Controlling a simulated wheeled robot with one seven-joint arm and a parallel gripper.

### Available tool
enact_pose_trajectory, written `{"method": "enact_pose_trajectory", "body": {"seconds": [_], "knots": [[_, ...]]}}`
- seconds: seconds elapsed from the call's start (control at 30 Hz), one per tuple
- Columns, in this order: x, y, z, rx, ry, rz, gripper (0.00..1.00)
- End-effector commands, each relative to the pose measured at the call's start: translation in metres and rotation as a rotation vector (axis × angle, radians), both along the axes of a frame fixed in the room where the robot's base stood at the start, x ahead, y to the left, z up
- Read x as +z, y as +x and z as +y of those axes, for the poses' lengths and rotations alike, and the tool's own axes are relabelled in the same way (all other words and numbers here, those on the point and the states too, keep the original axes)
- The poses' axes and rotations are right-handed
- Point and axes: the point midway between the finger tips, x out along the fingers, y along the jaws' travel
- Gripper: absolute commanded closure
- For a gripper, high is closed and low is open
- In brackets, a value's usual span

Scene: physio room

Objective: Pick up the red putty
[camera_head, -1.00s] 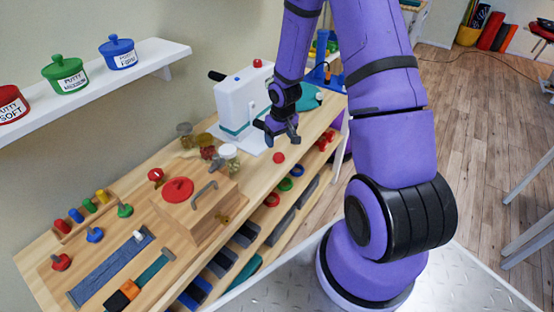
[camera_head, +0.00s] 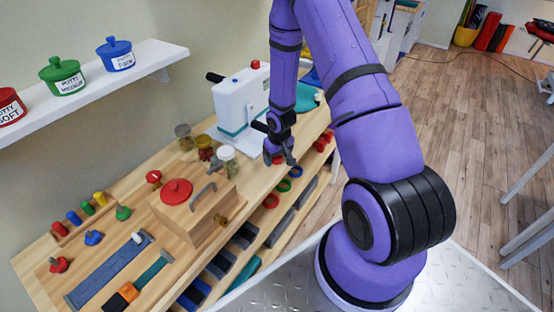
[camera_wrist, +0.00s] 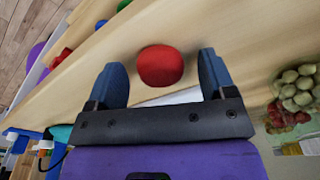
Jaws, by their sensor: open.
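The red putty is a small round red ball (camera_wrist: 160,66) on the light wooden bench top (camera_head: 215,218). In the wrist view it sits between the tips of my gripper's two blue fingers (camera_wrist: 160,78), with a gap on either side. In the head view my gripper (camera_head: 278,155) points down over the bench, near its front edge. The putty (camera_head: 278,160) shows there only in part, between and behind the fingers. My gripper is open and holds nothing.
A white machine (camera_head: 240,105) stands behind my gripper. Several jars (camera_head: 227,158) stand to its left, near a wooden box (camera_head: 190,205) with a red knob. A wall shelf (camera_head: 95,85) holds red, green and blue putty pots. Rings and bins fill the shelf below the bench.

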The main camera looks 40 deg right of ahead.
Motion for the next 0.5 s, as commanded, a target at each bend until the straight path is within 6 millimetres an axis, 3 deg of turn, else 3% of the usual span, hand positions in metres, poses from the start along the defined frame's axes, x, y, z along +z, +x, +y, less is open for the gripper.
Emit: {"method": "enact_pose_trajectory", "body": {"seconds": [0.2, 0.43, 0.5], "knots": [[-0.0001, 0.0002, 0.0001, 0.000, 0.000, -0.001, 0.23], [0.0000, 0.0002, 0.0001, 0.000, 0.000, -0.001, 0.76], [0.0000, 0.0002, 0.0002, 0.000, 0.000, 0.000, 0.77]]}}
